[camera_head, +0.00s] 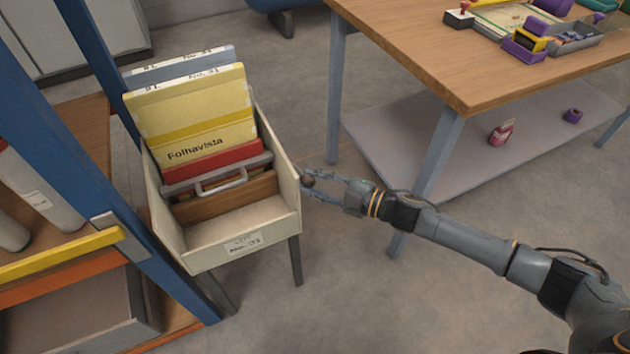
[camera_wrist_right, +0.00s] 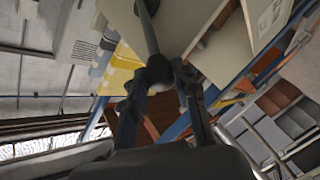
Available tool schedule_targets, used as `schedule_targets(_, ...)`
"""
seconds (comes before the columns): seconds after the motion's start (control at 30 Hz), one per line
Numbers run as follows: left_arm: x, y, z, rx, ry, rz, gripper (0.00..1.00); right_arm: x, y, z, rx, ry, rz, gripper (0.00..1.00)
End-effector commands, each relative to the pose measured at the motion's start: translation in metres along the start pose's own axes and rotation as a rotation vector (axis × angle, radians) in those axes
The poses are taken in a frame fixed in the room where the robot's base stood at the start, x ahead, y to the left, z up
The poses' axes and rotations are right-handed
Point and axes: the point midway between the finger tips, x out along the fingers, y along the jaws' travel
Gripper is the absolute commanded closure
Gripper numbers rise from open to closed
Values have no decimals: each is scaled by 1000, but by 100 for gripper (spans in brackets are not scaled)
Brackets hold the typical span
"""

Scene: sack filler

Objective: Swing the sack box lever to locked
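The sack box (camera_head: 289,204) is a cream open-topped bin on legs, labelled No. 31, with upright sacks in it. Its lever ends in a dark round knob (camera_head: 308,181) beside the box's right wall. In the right wrist view the knob (camera_wrist_right: 159,72) sits between my fingertips, on a grey rod (camera_wrist_right: 147,28). My right gripper (camera_head: 316,185) reaches in from the right, its fingers spread on either side of the knob; firm contact does not show. The lever's lower part and any lock marking are hidden or too small to tell. My left gripper is out of view.
A blue-posted shelf rack (camera_head: 85,95) stands close to the box's left. A wooden workbench (camera_head: 440,60) with a grey lower shelf (camera_head: 400,140) stands at the right, behind my right arm. The floor in front of the box is clear.

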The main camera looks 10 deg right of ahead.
Motion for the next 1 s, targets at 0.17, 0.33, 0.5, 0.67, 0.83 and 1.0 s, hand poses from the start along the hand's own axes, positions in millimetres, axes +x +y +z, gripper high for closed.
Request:
schedule_targets(0.17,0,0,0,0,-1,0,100,0,-1,0,0,1,-1,48)
schedule_targets(0.33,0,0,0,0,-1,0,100,0,0,0,-1,1,0,48)
schedule_targets(0.5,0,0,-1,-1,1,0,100,-8,0,1,-1,-1,0,48)
schedule_targets(0.67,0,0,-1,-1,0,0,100,-35,-1,1,-1,-3,-3,48)
schedule_targets(0.83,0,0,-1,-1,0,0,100,-72,-2,1,0,-4,-3,48)
schedule_targets(1.0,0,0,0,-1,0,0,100,-102,-2,1,1,-3,-3,48)
